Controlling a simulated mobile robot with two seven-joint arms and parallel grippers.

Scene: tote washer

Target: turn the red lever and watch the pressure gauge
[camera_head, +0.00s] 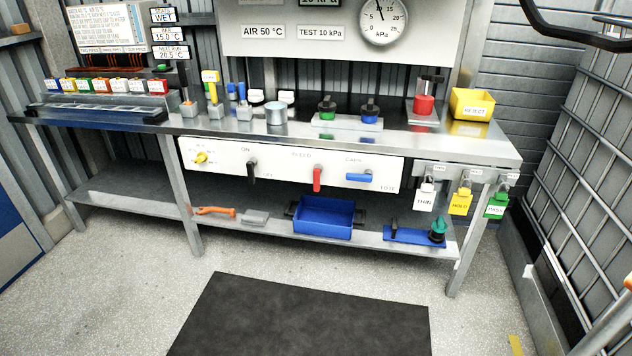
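The red lever (317,181) is on the white front panel (215,152) under the bench top. Its handle hangs straight down, below a small label too blurred to read surely. The round pressure gauge (382,20) is on the grey back panel, marked kPa. Its needle points up and slightly left, and the top edge of the dial is close to the picture's edge. Neither of my grippers is in view, and nothing touches the red lever.
A black lever (252,170) hangs down left of the red one; a blue lever (361,177) lies level to its right. A yellow knob (201,158) is farther left. Tags hang at the right, including a yellow one (461,201). A dark mat (300,318) lies on clear floor.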

